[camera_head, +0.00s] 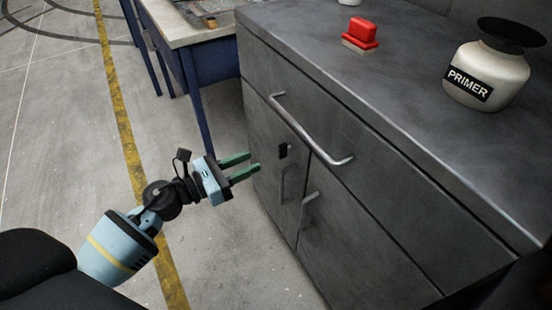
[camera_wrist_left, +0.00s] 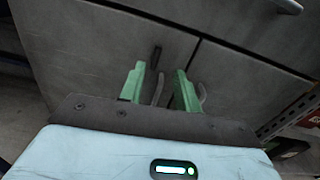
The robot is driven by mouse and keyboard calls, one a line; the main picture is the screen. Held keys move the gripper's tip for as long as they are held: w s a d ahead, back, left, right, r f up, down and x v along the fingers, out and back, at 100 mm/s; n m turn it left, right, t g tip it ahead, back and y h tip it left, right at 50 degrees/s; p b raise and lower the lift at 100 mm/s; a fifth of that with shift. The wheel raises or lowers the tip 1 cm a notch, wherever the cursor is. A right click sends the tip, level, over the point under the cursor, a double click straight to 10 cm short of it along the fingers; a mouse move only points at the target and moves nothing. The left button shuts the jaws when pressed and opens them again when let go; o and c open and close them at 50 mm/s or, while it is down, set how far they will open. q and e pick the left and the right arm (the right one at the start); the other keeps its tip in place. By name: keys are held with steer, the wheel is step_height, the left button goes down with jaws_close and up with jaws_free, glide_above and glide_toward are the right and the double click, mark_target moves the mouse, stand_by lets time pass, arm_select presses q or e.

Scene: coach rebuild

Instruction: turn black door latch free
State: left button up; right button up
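The black door latch (camera_head: 283,150) is a small dark piece on the front of the grey cabinet, near the top of the left door. In the left wrist view a dark upright piece that looks like the latch (camera_wrist_left: 156,56) shows just beyond the fingertips. My left gripper (camera_head: 254,161) has green fingers that stand apart with nothing between them. It points at the cabinet front, a little left of the latch; I cannot tell whether it touches the cabinet. The left wrist view shows the open fingers (camera_wrist_left: 160,72) too. My right gripper is not in view.
The grey cabinet (camera_head: 400,170) has a long drawer handle (camera_head: 310,130) above the latch and two door handles below it. A red object (camera_head: 361,31) and a primer jar (camera_head: 487,72) stand on top. A blue-legged table (camera_head: 205,60) stands behind. The floor at left is clear.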

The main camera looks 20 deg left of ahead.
mark_target(279, 148)
arm_select(q)
steer(key=shift+w+r+m, duration=0.1)
steer(key=shift+w+m, duration=0.25)
steer(key=shift+m, duration=0.15)
steer(key=shift+x, duration=3.85)
steer(key=shift+s, duration=0.1)
jaws_close()
